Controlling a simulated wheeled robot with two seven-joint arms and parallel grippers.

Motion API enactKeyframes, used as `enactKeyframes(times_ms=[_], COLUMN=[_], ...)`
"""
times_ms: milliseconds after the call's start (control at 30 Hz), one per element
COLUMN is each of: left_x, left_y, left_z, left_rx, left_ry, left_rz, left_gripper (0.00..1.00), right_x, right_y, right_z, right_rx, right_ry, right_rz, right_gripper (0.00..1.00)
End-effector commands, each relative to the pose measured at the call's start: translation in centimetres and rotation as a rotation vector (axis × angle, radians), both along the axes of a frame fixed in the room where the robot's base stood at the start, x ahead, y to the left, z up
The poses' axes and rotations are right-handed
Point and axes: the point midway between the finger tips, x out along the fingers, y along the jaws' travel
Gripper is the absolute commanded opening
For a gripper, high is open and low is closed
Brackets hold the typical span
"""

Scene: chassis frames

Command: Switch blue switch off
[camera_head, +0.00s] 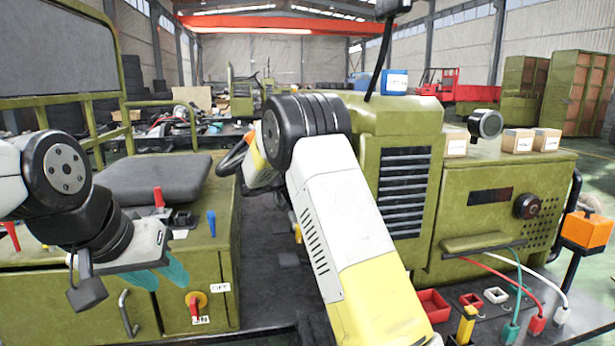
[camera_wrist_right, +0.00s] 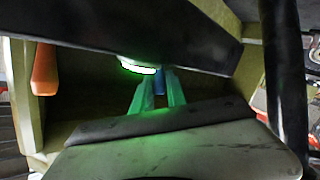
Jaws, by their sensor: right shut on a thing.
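In the right wrist view my right gripper (camera_wrist_right: 157,96) has its green fingers closed around a narrow blue piece, which looks like the blue switch (camera_wrist_right: 160,83). Its lower part is hidden by the fingers. In the head view my right arm crosses the middle, and its gripper is hidden behind the arm. A blue lever (camera_head: 211,223) stands upright on the green cabinet at left; I cannot tell whether it is the piece held. My left gripper (camera_head: 164,276) hangs in front of that cabinet, teal fingers slightly apart and empty.
The green cabinet (camera_head: 170,262) also carries a red lever (camera_head: 158,197) and a red knob (camera_head: 195,303). A grey seat (camera_head: 150,178) and a steering wheel (camera_head: 233,160) lie behind. An orange-red bar (camera_wrist_right: 44,70) is left of the fingers in the wrist view.

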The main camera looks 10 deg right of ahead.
Motion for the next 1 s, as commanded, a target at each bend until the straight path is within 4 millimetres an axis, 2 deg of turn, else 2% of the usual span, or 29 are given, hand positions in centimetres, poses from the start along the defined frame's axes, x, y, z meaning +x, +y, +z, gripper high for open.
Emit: enactKeyframes(times_ms=[333,367,433,467,767,867,1000], left_x=[0.0,0.0,0.0,0.0,0.0,0.0,0.0], left_y=[0.0,0.0,0.0,0.0,0.0,0.0,0.0], left_z=[0.0,0.0,0.0,0.0,0.0,0.0,0.0], left_rx=[0.0,0.0,0.0,0.0,0.0,0.0,0.0], left_ry=[0.0,0.0,0.0,0.0,0.0,0.0,0.0], left_rz=[0.0,0.0,0.0,0.0,0.0,0.0,0.0], left_gripper=[0.36,0.36,0.36,0.36,0.36,0.36,0.36], right_x=[-0.1,-0.1,-0.1,-0.1,-0.1,-0.5,-1.8], right_y=[-0.1,-0.1,-0.1,-0.1,0.1,0.7,2.6], right_z=[-0.1,-0.1,-0.1,-0.1,0.0,0.1,0.5], right_rx=[-0.005,-0.005,-0.004,-0.004,-0.002,-0.002,-0.002], right_ry=[0.002,0.002,0.003,0.003,0.001,0.001,0.002], right_rz=[-0.004,-0.004,-0.003,-0.003,-0.001,0.001,0.002], right_gripper=[0.0,0.21,0.35,0.38,0.38,0.38,0.38])
